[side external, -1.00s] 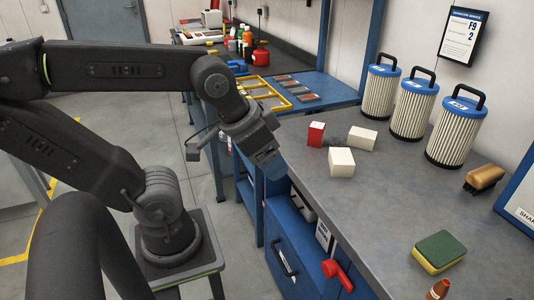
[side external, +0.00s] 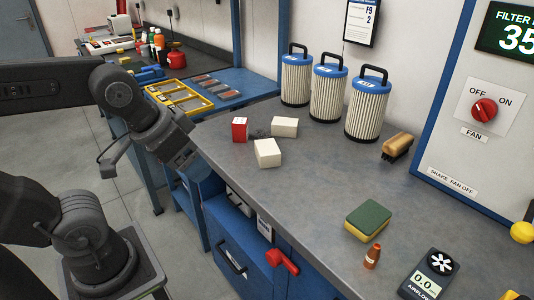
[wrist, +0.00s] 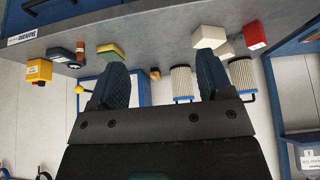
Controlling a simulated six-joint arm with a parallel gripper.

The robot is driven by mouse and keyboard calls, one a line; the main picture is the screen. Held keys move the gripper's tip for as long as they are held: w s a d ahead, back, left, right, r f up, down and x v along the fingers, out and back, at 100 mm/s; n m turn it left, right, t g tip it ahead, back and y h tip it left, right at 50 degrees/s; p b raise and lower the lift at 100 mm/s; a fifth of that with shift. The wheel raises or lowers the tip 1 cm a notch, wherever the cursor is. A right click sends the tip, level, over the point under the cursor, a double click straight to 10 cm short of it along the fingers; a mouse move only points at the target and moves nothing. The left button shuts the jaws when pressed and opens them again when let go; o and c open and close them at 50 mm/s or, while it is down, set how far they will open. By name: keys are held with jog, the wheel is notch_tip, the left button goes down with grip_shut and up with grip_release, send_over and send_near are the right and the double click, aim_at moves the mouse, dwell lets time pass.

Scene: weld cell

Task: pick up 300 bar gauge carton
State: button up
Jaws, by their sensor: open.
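Three small cartons stand close together on the grey workbench (side external: 330,185). One is a red carton (side external: 240,130), also seen in the wrist view (wrist: 255,33). The others are a white carton at the back (side external: 284,127) and a white carton nearer the front (side external: 267,153). I cannot read a gauge label on any of them. My gripper (side external: 188,163) is left of the cartons, near the bench's edge and apart from them. In the wrist view its two blue fingers (wrist: 160,85) are spread with nothing between them.
Several blue-capped filter cartridges (side external: 328,90) line the back of the bench. A brush (side external: 397,147), a green and yellow sponge (side external: 367,220), a copper-coloured nozzle (side external: 373,256) and an airflow meter (side external: 428,276) lie to the right. A yellow rack (side external: 180,97) is behind my arm.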

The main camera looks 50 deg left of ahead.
dwell(0.3)
jog(key=o, duration=0.4)
jog(key=n+g+y, duration=0.4)
jog(key=n, duration=0.9)
send_over(268, 148)
jog(key=s+d, duration=0.2)
jog(key=d, duration=0.2)
notch_tip(268, 148, down, 4)
jog(key=x, duration=0.8)
jog(key=shift+a+f, duration=0.2)
jog(key=shift+f, duration=0.05)
jog(key=shift+w+x, duration=0.2)
jog(key=shift+x, duration=2.4)
